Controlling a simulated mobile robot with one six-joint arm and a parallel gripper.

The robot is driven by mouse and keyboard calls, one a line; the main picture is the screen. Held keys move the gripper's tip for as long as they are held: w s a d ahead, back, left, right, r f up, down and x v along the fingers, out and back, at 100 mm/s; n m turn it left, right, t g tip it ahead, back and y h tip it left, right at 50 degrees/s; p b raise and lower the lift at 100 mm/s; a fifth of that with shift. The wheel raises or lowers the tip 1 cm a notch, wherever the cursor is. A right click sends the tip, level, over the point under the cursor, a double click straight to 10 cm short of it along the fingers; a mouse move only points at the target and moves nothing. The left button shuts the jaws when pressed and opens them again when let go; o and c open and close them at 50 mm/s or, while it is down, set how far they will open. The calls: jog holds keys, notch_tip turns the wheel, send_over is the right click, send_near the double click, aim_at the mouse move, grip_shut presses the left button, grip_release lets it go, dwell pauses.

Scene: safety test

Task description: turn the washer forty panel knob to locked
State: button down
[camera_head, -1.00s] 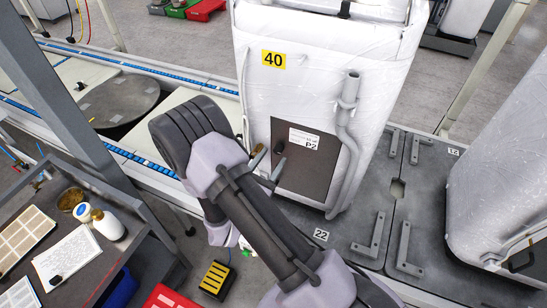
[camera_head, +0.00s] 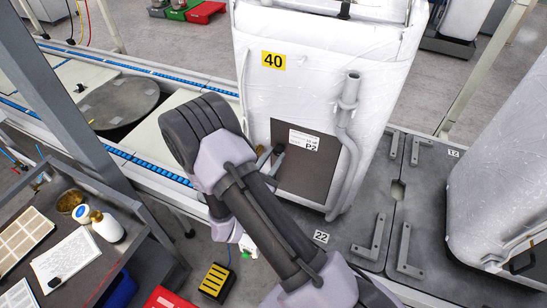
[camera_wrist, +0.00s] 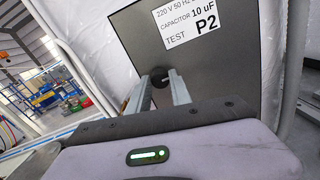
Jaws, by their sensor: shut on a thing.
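The wrapped white washer (camera_head: 330,85) carries a yellow 40 label (camera_head: 273,61). Its dark panel (camera_head: 312,182) faces me, and bears a white P2 sticker. The knob's pointer and set position are hard to make out.
A grey pipe (camera_head: 348,135) runs down the washer right of the panel. Another wrapped washer (camera_head: 490,180) stands at the right. A cart with bottles (camera_head: 108,226) is at lower left, and a conveyor with blue edges (camera_head: 150,75) runs behind.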

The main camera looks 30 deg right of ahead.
jog(key=m+b, duration=0.2)
jog(key=m, duration=0.2)
jog(key=shift+f+b, duration=0.15)
jog(key=shift+b, duration=0.2)
jog(key=m+b, duration=0.4)
jog(key=shift+f+m+y, duration=0.1)
jog(key=shift+m+y, duration=0.2)
jog(key=m+b, duration=0.5)
jog(key=b, duration=0.1)
jog(key=shift+s, duration=0.1)
jog(key=shift+d+r+m+y+b, duration=0.1)
jog(key=shift+m+y+b, duration=0.05)
jog(key=shift+m+b, duration=0.7)
jog(key=shift+r+m+y+b, duration=0.1)
jog(key=shift+m+y+b, duration=0.05)
jog(key=shift+m+b, duration=0.7)
jog(key=c, duration=1.2)
grip_release()
jog(key=shift+o, duration=0.2)
